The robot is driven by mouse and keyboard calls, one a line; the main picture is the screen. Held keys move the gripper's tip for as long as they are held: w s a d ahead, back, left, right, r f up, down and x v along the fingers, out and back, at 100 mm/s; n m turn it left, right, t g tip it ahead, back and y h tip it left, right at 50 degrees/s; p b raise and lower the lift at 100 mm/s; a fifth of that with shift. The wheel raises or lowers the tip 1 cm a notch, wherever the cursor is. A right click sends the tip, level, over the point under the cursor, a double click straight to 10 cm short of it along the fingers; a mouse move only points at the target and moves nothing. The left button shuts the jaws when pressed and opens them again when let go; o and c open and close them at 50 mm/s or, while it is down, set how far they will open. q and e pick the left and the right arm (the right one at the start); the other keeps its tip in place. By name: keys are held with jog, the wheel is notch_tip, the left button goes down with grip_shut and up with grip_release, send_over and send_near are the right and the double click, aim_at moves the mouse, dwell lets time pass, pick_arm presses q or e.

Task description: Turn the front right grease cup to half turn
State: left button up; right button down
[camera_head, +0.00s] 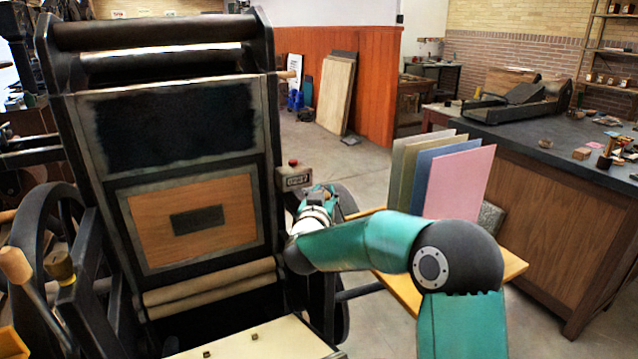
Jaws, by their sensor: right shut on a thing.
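The hand press (190,130) stands at the left, with its dark upright bed and a framed wooden panel facing me. My right arm reaches in from the lower right to the press's right side. My right gripper (319,193) is there, small and partly hidden by its own wrist, shut on the front right grease cup. The cup is hidden by the gripper and wrist, so its turn cannot be read. A brass-coloured cap (59,265) shows on the press's left side. My left gripper is not in view.
A small box with a red button (294,176) is just behind my right gripper. A wooden side shelf (508,268) with coloured boards (459,183) stands behind my right arm. A pale board (262,342) lies low in front. A wood-sided bench (560,205) is at right.

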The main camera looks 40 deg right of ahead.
jog(key=m+g+h+p, duration=0.1)
jog(key=g, duration=0.1)
jog(key=m+g+h+p, duration=0.1)
jog(key=m+g, duration=0.1)
jog(key=m+g+p, duration=0.1)
jog(key=g+p, duration=0.1)
jog(key=shift+s+h, duration=0.25)
jog(key=shift+h, duration=0.15)
jog(key=m+g+p, duration=0.1)
jog(key=g, duration=0.1)
jog(key=m+g+p, duration=0.1)
jog(key=g, duration=0.1)
jog(key=s+m+g+p, duration=0.1)
jog(key=m+g, duration=0.1)
jog(key=shift+h, duration=0.4)
jog(key=shift+s+m+g+y+p, duration=0.25)
jog(key=shift+m+g+y+p, duration=0.2)
jog(key=shift+m+g+p, duration=0.95)
jog(key=shift+s+m+g+y+p, duration=0.2)
jog(key=shift+m+g+y+p, duration=0.45)
jog(key=shift+g, duration=1.25)
jog(key=shift+m+g+p, duration=0.3)
jog(key=shift+m+p, duration=0.05)
jog(key=shift+p, duration=0.05)
jog(key=shift+r, duration=0.1)
jog(key=c, duration=1.1)
grip_release()
jog(key=shift+o, duration=0.5)
jog(key=shift+w+a, duration=0.1)
jog(key=shift+a, duration=0.05)
